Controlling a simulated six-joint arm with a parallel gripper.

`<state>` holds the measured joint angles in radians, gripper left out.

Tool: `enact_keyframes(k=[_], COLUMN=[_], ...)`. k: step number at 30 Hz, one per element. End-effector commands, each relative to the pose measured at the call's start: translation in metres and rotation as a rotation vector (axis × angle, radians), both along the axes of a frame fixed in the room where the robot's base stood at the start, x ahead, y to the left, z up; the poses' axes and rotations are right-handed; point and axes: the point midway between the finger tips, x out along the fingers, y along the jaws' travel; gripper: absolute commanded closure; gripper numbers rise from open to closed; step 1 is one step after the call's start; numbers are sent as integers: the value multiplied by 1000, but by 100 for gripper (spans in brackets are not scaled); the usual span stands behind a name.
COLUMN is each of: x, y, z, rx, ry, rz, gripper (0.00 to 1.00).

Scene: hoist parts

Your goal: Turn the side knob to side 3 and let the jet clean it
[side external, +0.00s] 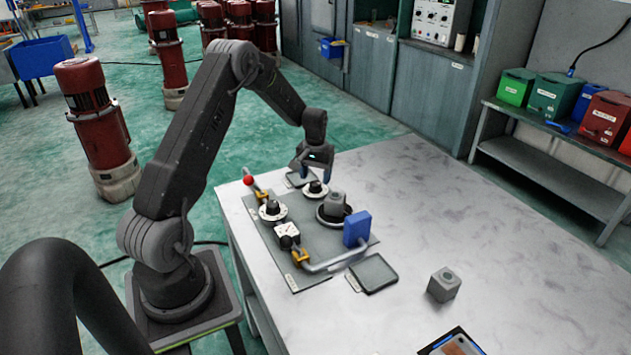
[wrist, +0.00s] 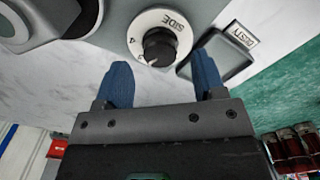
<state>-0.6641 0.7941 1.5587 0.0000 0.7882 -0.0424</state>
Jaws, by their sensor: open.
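The side knob (wrist: 158,46) is black and sits on a white round dial marked SIDE (wrist: 135,32), with a 4 readable at its left. A white pointer mark shows on the knob's near edge, but the number it points to is unclear. In the side external view the side knob (side external: 316,188) is at the back of the dark panel. My gripper (wrist: 162,63) is open, its blue fingers either side of the knob in the picture, apart from it. A grey block (side external: 336,201) sits on a round dark base (side external: 323,217). A blue box (side external: 357,228) on a pipe stands beside it.
A second black knob (side external: 272,208) on a white dial, a white box (side external: 287,234) and a red ball (side external: 248,181) are on the panel. Another grey block (side external: 444,285) stands right; the table beyond is clear.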

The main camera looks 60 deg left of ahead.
Motion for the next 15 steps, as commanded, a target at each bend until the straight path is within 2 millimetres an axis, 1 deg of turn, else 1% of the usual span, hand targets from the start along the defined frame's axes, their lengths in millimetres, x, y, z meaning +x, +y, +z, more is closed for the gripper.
enact_keyframes(k=[1,3,9,12,15], x=[1,1,1,0,0], y=[1,1,1,0,0], z=[12,29,73,90,102], rx=[3,3,3,3,1], ry=[-4,-4,-4,-3,-2], rz=[0,0,0,0,0], gripper=[37,37,37,37,37])
